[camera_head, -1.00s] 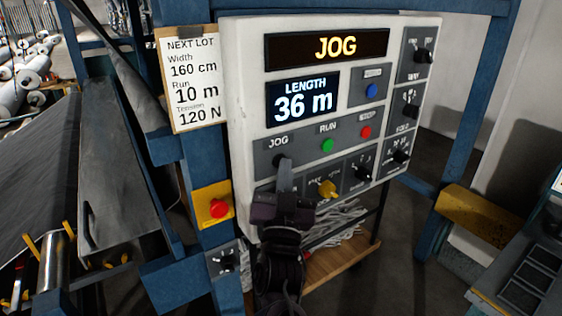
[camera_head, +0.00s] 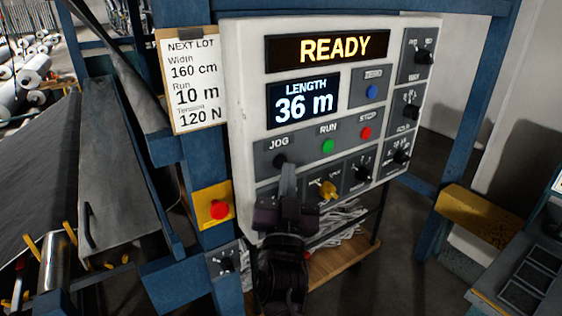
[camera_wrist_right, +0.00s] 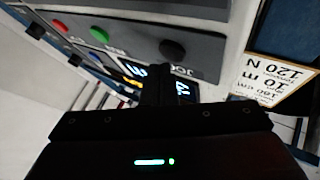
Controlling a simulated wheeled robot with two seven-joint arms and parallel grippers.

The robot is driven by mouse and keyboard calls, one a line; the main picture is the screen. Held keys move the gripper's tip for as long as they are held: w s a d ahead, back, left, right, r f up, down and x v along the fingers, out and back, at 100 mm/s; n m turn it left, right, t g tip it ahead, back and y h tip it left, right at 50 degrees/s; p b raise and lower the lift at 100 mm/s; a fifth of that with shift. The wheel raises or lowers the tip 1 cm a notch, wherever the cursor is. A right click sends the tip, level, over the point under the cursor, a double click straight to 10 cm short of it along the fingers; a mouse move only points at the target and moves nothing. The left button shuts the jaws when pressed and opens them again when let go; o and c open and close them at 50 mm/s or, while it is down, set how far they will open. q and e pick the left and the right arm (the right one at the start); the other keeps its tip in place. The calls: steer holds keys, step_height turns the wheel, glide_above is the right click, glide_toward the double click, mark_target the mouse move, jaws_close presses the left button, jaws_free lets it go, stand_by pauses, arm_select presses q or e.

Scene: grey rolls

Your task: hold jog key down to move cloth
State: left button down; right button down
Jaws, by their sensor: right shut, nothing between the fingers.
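The black jog key (camera_head: 280,160) sits under the JOG label on the white control panel (camera_head: 248,130). It shows round and uncovered in the right wrist view (camera_wrist_right: 172,49). My right gripper (camera_head: 288,172) is shut and empty, its fingertips just below and right of the key. In the right wrist view the fingertips (camera_wrist_right: 158,72) look apart from the key. The upper display (camera_head: 345,47) reads READY and the length display (camera_head: 303,100) reads 36 m. Dark grey cloth (camera_head: 35,165) lies at the left. My left gripper is not in view.
A green RUN button (camera_head: 328,146) and red STOP button (camera_head: 366,133) are right of the jog key. A yellow knob (camera_head: 328,190) is close to my right gripper. A red emergency button (camera_head: 219,209) and a lot card (camera_head: 195,82) are to the left.

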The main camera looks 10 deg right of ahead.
steer(key=shift+s+d, duration=0.1)
steer(key=s, duration=0.1)
steer(key=s+d, duration=0.1)
steer(key=s, duration=0.2)
steer(key=shift+s+d, duration=0.35)
stand_by(0.4)
